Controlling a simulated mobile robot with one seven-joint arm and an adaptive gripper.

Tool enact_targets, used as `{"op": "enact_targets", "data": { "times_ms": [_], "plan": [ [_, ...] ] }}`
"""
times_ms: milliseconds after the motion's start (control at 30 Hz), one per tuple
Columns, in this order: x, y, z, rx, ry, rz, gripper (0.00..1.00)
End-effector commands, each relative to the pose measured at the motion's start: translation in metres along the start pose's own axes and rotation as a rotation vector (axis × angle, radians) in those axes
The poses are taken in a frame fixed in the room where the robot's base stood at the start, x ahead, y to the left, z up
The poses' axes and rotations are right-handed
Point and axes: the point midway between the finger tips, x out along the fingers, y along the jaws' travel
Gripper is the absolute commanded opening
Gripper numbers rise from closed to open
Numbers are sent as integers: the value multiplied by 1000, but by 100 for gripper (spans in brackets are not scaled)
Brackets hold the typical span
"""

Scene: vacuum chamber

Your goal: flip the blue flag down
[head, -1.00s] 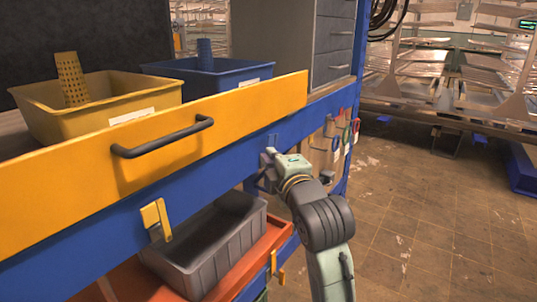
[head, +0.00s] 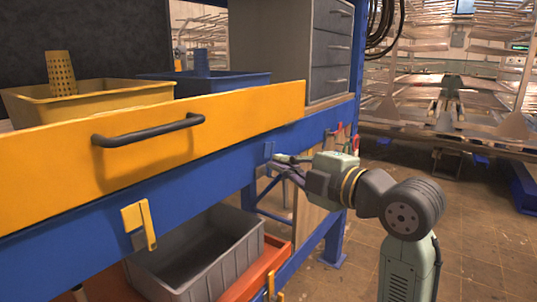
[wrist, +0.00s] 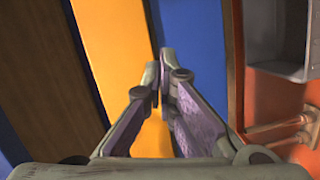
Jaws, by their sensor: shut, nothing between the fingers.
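The blue flag (head: 268,151) is a small blue tab on the blue beam (head: 190,178), below the right part of the yellow drawer front. It looks upright, though it is small and blends with the beam. My gripper (head: 277,160) is shut and empty, with its fingertips close beside the flag's lower right; I cannot tell whether they touch it. In the wrist view, my gripper (wrist: 160,64) has its tips together over the yellow panel and blue beam. I cannot make out the flag there.
The yellow drawer front (head: 230,115) has a black handle (head: 148,130). A yellow flag (head: 139,224) hangs on the beam to the left. Below are a grey bin (head: 205,255) and an orange shelf (head: 265,268). Open floor (head: 480,225) lies to the right.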

Motion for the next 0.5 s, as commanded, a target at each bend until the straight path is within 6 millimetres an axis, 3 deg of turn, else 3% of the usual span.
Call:
{"op": "enact_targets", "data": {
  "times_ms": [167, 500],
  "plan": [
    [22, 1, -1, 1, 3, -3, 0],
    [94, 2, -1, 2, 2, -3, 0]
  ]
}}
